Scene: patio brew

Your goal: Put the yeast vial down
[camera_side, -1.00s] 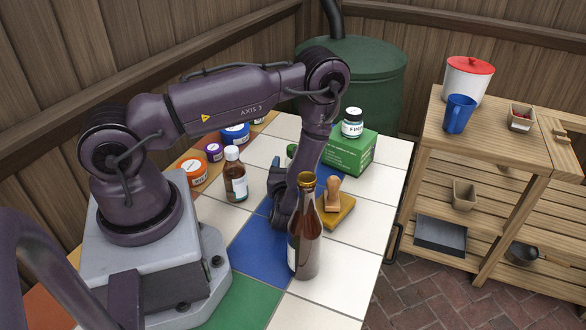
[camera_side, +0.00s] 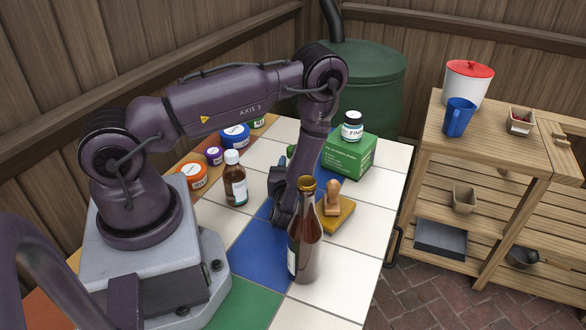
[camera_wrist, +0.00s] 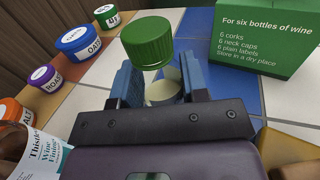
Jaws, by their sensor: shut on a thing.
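The yeast vial, a small clear vial with a green ribbed cap (camera_wrist: 148,42), is between the blue fingers of my gripper (camera_wrist: 160,82) in the wrist view. My gripper is shut on it, with the cap rising above the fingers. In the side view only a sliver of the green cap (camera_side: 291,150) shows beside my wrist. My gripper (camera_side: 277,184) is low over the blue tiles there, behind the brown bottle. The vial's base is hidden, so I cannot tell whether it touches the table.
A brown wine bottle (camera_side: 305,240) stands in front of my gripper. A wooden stamp (camera_side: 332,198) on a yellow pad and a green box (camera_side: 348,156) with a jar (camera_side: 352,127) on top are to the right. A white-capped bottle (camera_side: 235,182) and several tubs stand left.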

